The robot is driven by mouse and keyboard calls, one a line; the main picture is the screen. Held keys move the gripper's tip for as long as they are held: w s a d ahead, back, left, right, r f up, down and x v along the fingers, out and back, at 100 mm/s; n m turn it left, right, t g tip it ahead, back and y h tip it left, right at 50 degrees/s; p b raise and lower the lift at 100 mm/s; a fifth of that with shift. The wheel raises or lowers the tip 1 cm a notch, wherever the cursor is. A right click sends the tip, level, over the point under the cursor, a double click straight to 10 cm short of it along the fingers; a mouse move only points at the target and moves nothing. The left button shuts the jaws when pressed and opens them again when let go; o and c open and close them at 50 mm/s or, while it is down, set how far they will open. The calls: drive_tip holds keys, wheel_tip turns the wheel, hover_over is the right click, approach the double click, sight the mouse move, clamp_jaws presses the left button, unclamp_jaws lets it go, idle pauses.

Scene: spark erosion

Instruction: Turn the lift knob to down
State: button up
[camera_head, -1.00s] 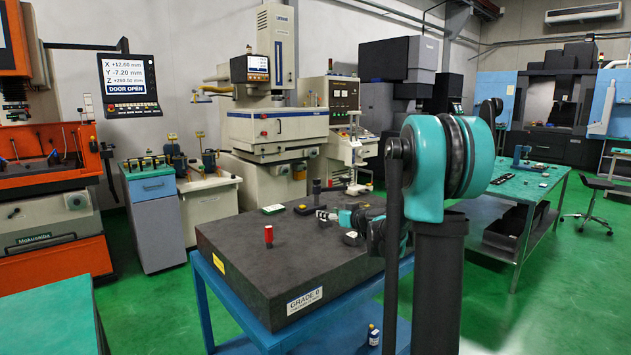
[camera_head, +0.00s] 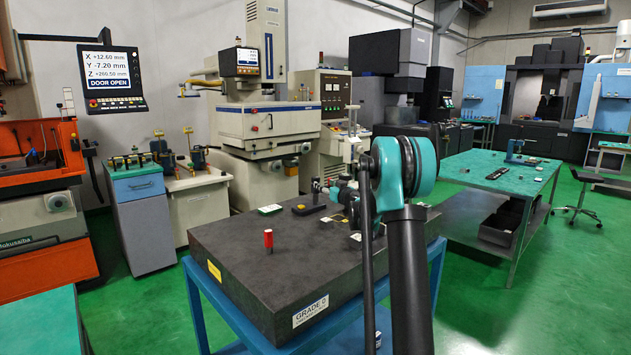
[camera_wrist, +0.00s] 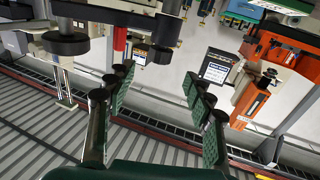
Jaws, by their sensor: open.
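No knob that I can name as the lift knob can be made out. The cream machine (camera_head: 270,122) has a small screen (camera_head: 246,62), and a control cabinet with several small buttons or knobs (camera_head: 335,92) stands beside it. They are too small to read. My gripper (camera_wrist: 157,80) is open and empty, its green-padded fingers spread in the wrist view. In the head view my gripper's end is small, partly behind my teal arm joint, and appears in front of the cream machine.
A dark granite plate (camera_head: 275,290) on a blue stand bears a red cylinder (camera_head: 268,240) and small parts. A green-topped table (camera_head: 490,178) stands at right. An orange machine (camera_head: 35,200) and its screen (camera_head: 107,72) are at left. Green floor is clear at lower right.

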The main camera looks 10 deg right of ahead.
sight(318, 180)
drive_tip(key=x, duration=0.9)
drive_tip(key=shift+w, duration=0.15)
drive_tip(key=c, duration=1.2)
